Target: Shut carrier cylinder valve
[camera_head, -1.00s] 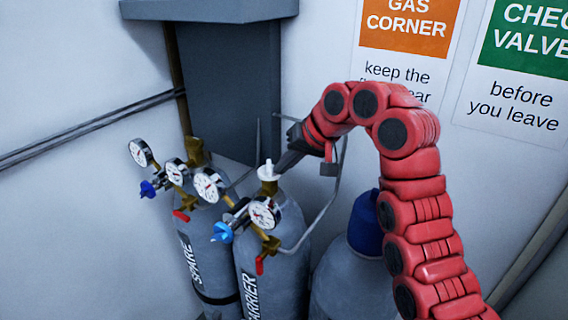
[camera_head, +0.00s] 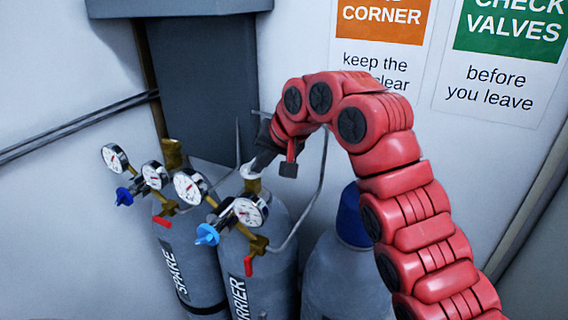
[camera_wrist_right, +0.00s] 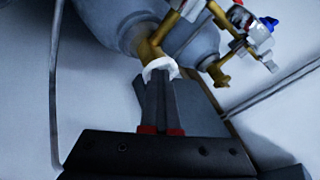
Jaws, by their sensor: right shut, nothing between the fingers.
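The carrier cylinder (camera_head: 270,272) is grey, upright, with a partly visible black label. Its white valve knob (camera_head: 250,172) sits on top, above the brass fittings. My right gripper (camera_head: 257,164) is at the knob from above and behind, hiding its upper part. In the right wrist view the two dark fingers (camera_wrist_right: 158,88) are together, their tips against or just over the white ring-shaped knob (camera_wrist_right: 160,68). Nothing is between them; whether they touch the knob is unclear. My left gripper is out of view.
The spare cylinder (camera_head: 190,262) stands close at the left. Gauges, a blue regulator knob (camera_head: 207,235) and a red lever (camera_head: 248,266) project in front. A blue-capped cylinder (camera_head: 345,275) stands at the right. A thin grey pipe (camera_head: 318,190) runs behind the carrier.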

